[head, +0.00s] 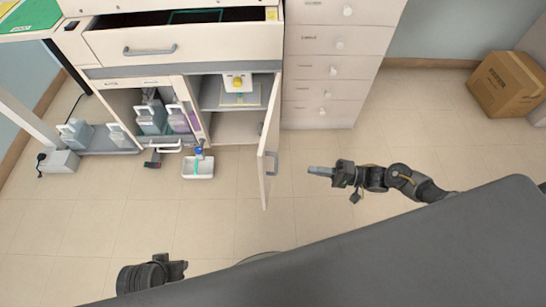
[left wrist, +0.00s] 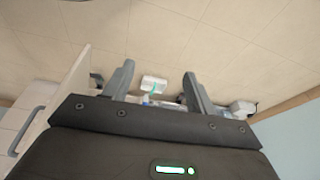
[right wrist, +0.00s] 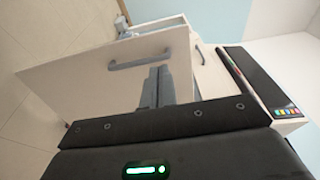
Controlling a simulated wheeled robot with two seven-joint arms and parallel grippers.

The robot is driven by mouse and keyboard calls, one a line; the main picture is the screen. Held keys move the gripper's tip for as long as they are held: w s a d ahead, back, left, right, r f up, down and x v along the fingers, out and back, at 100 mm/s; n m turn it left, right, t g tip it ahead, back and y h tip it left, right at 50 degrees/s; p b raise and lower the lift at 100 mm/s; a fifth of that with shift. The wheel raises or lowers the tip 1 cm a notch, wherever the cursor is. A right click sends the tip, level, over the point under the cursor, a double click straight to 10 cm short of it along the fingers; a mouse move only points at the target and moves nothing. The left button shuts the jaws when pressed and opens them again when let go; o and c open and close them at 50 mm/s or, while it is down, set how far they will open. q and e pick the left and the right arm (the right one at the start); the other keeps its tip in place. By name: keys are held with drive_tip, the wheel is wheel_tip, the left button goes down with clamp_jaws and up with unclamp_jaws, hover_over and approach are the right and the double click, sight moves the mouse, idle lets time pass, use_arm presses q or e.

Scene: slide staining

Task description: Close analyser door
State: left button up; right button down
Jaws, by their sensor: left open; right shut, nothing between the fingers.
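The analyser (head: 180,45) is the white cabinet at the upper left. Its door (head: 267,150) is swung open, standing out from the right side of the lower compartment, with a grey handle (head: 270,162) on its right face. My right gripper (head: 312,171) is shut and empty, to the right of the door and apart from it. In the right wrist view its fingers (right wrist: 155,85) point toward a white panel (right wrist: 75,90) with a dark handle (right wrist: 140,60). My left gripper (left wrist: 157,80) is open and empty. Its arm shows low at the left in the head view, over the floor.
A drawer (head: 190,50) above the compartments is pulled out. A white tray (head: 198,170) sits on the floor left of the door; bottles (head: 150,118) stand in the left compartment. A drawer unit (head: 335,70) and a cardboard box (head: 508,85) are to the right.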

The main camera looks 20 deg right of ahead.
sight(264, 163)
drive_tip(key=x, duration=1.4)
drive_tip(key=shift+d+f, duration=0.1)
